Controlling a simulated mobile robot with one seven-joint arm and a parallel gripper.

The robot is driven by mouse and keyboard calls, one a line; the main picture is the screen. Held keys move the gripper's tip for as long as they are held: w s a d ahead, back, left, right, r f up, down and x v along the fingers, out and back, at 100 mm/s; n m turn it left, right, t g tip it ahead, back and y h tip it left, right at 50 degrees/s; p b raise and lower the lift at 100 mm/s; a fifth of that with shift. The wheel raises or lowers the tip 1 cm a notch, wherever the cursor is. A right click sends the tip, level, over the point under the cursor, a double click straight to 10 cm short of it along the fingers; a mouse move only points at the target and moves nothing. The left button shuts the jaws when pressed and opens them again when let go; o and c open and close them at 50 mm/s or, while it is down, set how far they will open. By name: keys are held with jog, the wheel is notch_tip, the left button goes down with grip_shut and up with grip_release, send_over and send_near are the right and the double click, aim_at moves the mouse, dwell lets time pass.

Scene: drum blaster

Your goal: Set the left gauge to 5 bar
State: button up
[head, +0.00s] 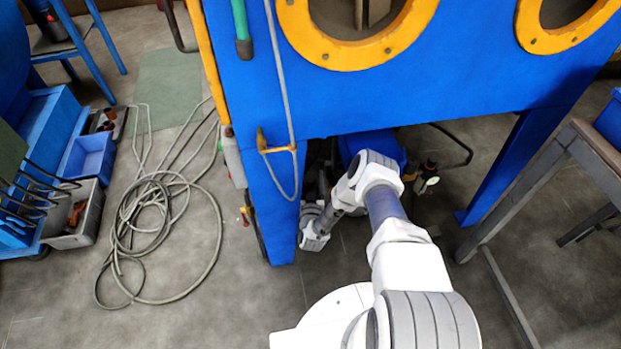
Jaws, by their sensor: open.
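A small round pale dial-like part (430,183) shows under the blue cabinet, right of my arm, beside small dark and red fittings. It is too small to read, and I cannot tell whether it is the left gauge. No other gauge face can be made out. My white and grey arm reaches from the bottom of the head view up to the cabinet's lower opening. Its last visible links bend down and left beside the cabinet's left leg. My gripper's fingers cannot be made out; they are hidden behind the links or in the dark space under the cabinet.
The blue cabinet (345,95) with yellow round ports overhangs the arm. A grey hose (160,205) lies coiled on the floor at left, near blue and grey bins (75,215). A metal table frame (530,185) stands at right.

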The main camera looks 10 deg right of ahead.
aim_at(310, 179)
notch_tip(310, 179, up, 4)
jog(key=shift+f+p, duration=0.15)
jog(key=shift+p, duration=0.75)
jog(key=s+d+r+p, duration=0.4)
jog(key=s+d+r, duration=0.2)
jog(key=d, duration=0.4)
jog(key=shift+r+p, duration=0.3)
jog(key=shift+p, duration=0.05)
